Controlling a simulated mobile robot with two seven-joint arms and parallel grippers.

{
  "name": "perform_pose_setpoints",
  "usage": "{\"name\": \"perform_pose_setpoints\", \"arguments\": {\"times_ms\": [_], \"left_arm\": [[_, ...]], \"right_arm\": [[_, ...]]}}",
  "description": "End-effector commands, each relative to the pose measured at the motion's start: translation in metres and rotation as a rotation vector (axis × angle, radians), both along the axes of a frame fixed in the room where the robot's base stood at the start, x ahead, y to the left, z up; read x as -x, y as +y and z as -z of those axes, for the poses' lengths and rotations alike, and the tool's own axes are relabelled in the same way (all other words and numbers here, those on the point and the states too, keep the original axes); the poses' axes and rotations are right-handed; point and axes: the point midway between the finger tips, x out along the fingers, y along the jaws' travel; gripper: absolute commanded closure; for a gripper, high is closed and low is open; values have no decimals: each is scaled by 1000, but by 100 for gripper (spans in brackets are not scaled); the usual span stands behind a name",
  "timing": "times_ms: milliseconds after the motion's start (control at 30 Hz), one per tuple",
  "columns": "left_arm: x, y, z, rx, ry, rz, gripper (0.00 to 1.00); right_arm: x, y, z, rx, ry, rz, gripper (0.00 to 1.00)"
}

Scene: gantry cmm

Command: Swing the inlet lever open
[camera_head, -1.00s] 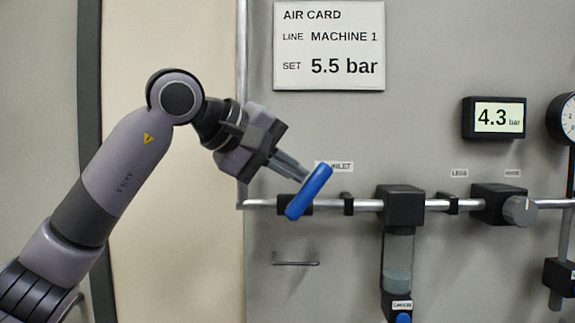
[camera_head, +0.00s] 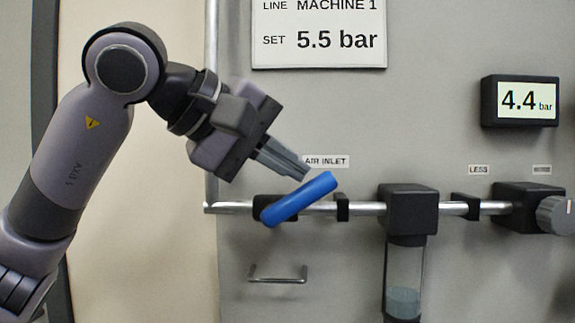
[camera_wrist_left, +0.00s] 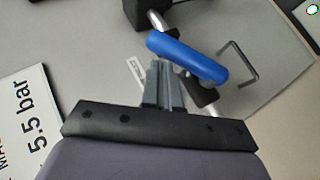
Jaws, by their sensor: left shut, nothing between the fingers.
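The blue inlet lever (camera_head: 299,199) sits on the horizontal pipe just below the AIR INLET label (camera_head: 326,161). It is tilted, its right end higher than its left, at a slant to the pipe. My left gripper (camera_head: 302,171) is shut with nothing between its fingers. Its tips are at the upper side of the lever, touching or very close to it. In the left wrist view the lever (camera_wrist_left: 187,57) lies across the tips of the shut fingers (camera_wrist_left: 162,68). The lever partly hides the black valve body (camera_head: 268,206) behind it. My right gripper is not in view.
A silver pipe (camera_head: 362,208) runs along the grey panel to a black filter unit (camera_head: 408,210) and a regulator with a grey knob (camera_head: 556,215). A display (camera_head: 520,101) reads 4.4 bar. The card (camera_head: 320,40) says 5.5 bar. A small wire handle (camera_head: 278,279) is below the lever.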

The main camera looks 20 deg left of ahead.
Motion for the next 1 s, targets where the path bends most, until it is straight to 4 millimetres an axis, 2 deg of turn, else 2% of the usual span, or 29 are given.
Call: {"name": "perform_pose_setpoints", "arguments": {"times_ms": [100, 500, 1000], "left_arm": [[6, -6, 1, -1, -2, 1, 100], [1, -25, 15, -1, 0, 3, 100], [-2, -33, 24, 0, -1, 2, 100]], "right_arm": [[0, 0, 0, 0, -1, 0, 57], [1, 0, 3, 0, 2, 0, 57], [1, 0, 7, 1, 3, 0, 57]]}}
